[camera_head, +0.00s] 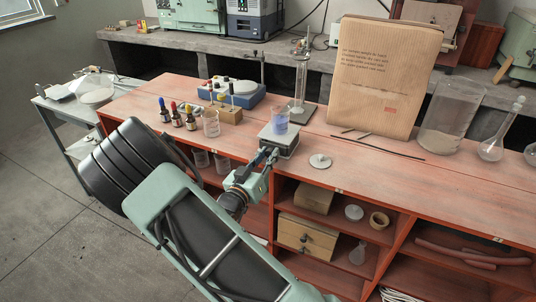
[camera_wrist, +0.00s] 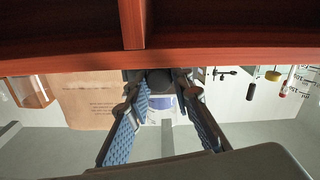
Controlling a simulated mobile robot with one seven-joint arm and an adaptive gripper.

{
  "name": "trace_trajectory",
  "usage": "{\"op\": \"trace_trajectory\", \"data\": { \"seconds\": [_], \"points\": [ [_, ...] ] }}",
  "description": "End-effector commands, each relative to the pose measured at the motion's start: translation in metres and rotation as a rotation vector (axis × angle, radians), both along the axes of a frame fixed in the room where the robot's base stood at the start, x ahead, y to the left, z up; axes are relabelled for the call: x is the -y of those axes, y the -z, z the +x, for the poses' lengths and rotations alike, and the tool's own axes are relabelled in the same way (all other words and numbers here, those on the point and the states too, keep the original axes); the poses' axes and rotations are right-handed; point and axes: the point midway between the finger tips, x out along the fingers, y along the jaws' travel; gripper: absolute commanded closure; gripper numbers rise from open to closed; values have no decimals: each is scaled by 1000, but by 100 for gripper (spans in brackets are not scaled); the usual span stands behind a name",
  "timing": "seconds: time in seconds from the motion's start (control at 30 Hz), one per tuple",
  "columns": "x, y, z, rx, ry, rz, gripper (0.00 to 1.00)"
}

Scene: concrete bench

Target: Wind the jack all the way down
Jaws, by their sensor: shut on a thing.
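The jack (camera_head: 284,142) is a small grey lab jack near the front edge of the red bench. A beaker (camera_head: 280,122) with blue liquid stands upright on its top plate. My gripper (camera_head: 267,155) reaches the jack's front side from below. In the wrist view, which is upside down, my gripper (camera_wrist: 160,84) has its blue-padded fingers on either side of a dark round knob (camera_wrist: 160,79) and is shut on it. The beaker shows behind the knob in the wrist view (camera_wrist: 163,102). My arm and gripper hide part of the jack's front, and the gap under its plate is not clear.
A metal stand with a glass cylinder (camera_head: 301,78) is behind the jack. A round white-grey disc (camera_head: 320,161) lies to its right. Dropper bottles (camera_head: 177,117) and a small glass beaker (camera_head: 211,124) stand left. A large paper bag (camera_head: 384,75) stands behind right. Open shelves lie below the bench top.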

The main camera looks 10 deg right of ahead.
Motion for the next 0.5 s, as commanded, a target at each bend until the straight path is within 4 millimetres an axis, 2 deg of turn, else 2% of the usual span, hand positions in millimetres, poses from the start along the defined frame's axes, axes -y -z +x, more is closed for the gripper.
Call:
{"op": "trace_trajectory", "data": {
  "seconds": [0.27, 0.3, 0.43, 0.5],
  "points": [
    [0, 0, 0, -1, 0, -2, 100],
    [0, 0, 0, -1, 0, -2, 76],
    [0, 0, 0, -1, 0, -1, 62],
    [0, 0, 0, -1, 0, -1, 61]
  ]
}}
